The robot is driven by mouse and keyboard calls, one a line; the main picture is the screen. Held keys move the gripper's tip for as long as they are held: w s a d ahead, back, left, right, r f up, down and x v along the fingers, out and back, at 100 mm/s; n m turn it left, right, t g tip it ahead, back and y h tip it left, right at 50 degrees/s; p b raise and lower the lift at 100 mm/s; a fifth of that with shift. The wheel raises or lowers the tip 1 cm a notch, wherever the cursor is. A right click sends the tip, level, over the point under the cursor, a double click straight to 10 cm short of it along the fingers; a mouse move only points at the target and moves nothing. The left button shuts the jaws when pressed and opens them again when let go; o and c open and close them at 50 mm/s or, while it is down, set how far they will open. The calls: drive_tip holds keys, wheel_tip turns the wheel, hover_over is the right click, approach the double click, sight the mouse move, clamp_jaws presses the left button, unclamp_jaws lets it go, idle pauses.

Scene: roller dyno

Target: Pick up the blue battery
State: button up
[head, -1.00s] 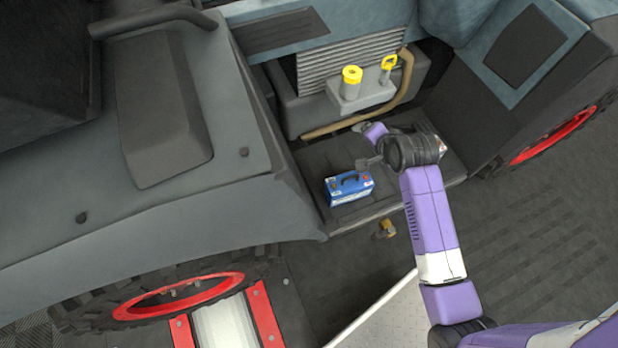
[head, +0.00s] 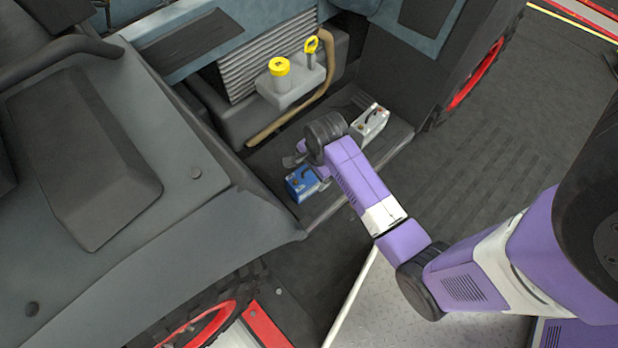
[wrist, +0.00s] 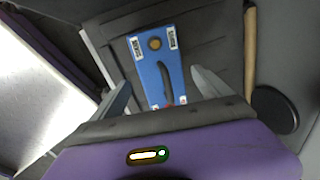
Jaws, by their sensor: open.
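The blue battery (head: 301,184) stands on the dark shelf of the vehicle, partly hidden by my arm in the head view. In the wrist view the blue battery (wrist: 157,62) shows its top, with a dark handle, a round brown cap and white labels. My gripper (head: 306,168) is above and close to the battery in the head view. In the wrist view my gripper (wrist: 162,90) has its fingers apart, one on each side of the battery's near part. I cannot tell whether a finger touches it.
A white-grey battery (head: 371,121) stands on the same shelf to the right. A grey box with yellow caps (head: 290,85) and a tan hose (head: 292,120) lie behind. The vehicle's grey fender (head: 215,220) borders the shelf at left.

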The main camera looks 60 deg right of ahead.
drive_tip(key=shift+w+d+f, duration=0.1)
drive_tip(key=shift+w+f, duration=0.1)
drive_tip(key=shift+f, duration=0.8)
clamp_jaws()
